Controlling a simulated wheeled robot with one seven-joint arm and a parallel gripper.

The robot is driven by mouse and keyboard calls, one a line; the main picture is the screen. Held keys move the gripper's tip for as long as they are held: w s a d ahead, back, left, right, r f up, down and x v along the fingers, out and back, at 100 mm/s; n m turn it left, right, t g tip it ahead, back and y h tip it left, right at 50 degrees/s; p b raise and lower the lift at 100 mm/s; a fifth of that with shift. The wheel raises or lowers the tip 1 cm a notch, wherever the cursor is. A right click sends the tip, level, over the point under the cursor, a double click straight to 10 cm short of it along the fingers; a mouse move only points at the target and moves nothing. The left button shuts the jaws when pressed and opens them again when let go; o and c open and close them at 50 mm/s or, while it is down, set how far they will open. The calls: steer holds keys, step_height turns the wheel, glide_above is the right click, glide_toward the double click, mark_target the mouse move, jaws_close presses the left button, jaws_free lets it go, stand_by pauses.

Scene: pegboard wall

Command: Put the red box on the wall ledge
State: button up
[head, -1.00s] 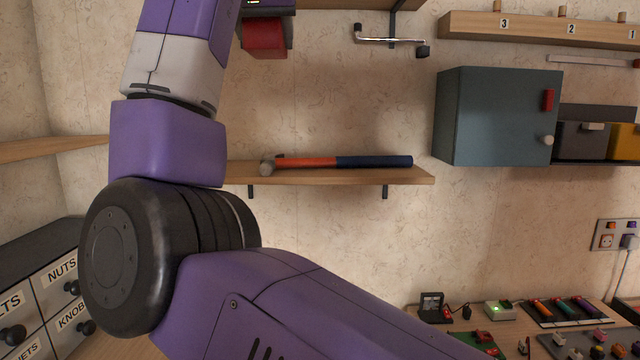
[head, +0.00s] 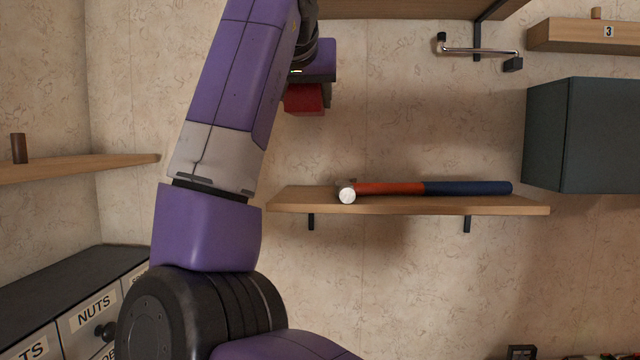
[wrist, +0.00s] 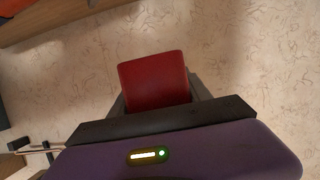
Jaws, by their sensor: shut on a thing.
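The red box (head: 304,99) hangs below my gripper (head: 311,82) in the head view, partly covered by the gripper body and arm. In the wrist view the red box (wrist: 155,80) sits between the fingers of my gripper (wrist: 157,98), which is shut on it. The wooden wall ledge (head: 400,204) is lower in the head view, on two dark brackets. The box is above the ledge's left part in the picture, apart from it. How far the box is from the wall is hard to tell.
A hammer (head: 430,188) with a red and blue handle lies along the ledge, its head left of the middle. The ledge's left end is bare. A grey cabinet (head: 590,135) is at right, a higher shelf (head: 400,9) above, and another ledge (head: 80,168) at far left.

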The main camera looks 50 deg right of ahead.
mark_target(307, 193)
step_height(307, 193, down, 14)
steer(key=shift+b, duration=1.2)
steer(key=shift+f, duration=0.1)
steer(key=o, duration=1.1)
steer(key=shift+o, duration=0.2)
steer(key=shift+r, duration=0.2)
steer(key=v, duration=1.2)
steer(key=shift+p, duration=0.45)
steer(key=shift+f, duration=0.15)
